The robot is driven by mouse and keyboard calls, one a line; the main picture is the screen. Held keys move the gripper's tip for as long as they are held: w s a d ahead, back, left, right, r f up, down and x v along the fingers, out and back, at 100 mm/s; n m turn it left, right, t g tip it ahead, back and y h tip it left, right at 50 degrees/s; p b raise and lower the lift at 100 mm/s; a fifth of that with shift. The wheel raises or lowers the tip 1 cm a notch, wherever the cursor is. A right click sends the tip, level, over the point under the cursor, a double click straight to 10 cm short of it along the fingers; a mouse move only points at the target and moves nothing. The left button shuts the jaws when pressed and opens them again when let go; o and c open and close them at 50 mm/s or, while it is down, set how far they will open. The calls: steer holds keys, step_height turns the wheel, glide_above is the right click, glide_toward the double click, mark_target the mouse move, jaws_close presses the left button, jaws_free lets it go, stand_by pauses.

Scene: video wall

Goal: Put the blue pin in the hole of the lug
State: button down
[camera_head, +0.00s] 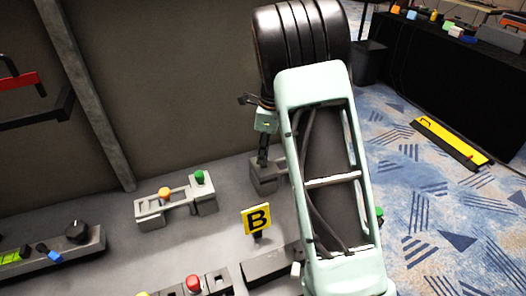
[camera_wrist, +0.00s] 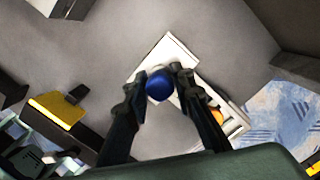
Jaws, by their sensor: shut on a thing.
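The blue pin (camera_wrist: 159,85) shows in the wrist view as a round blue end between my fingertips. My gripper (camera_wrist: 159,88) is shut on it. Below it lies a pale grey fixture (camera_wrist: 172,50), which may carry the lug; the hole is hidden or too small to tell. I cannot tell whether the pin touches the fixture. In the head view my gripper (camera_head: 263,152) is just above a grey block (camera_head: 264,178), partly hidden behind my arm. The pin cannot be made out there.
An orange piece (camera_wrist: 217,115) sits on the fixture's right end. In the head view, a fixture with orange and green knobs (camera_head: 150,211) stands left, and a yellow B sign (camera_head: 257,219) stands in front. A red knob (camera_head: 193,284) is at the bottom. Bare grey panel lies between them.

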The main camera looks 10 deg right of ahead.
steer(key=shift+f, duration=0.25)
stand_by(0.4)
steer(key=shift+f+b, duration=0.3)
steer(key=shift+f, duration=0.35)
steer(key=c, duration=1.1)
jaws_free()
steer(key=shift+r, duration=0.1)
steer(key=shift+r+p, duration=3.2)
steer(key=shift+r, duration=0.3)
steer(key=shift+s, duration=0.1)
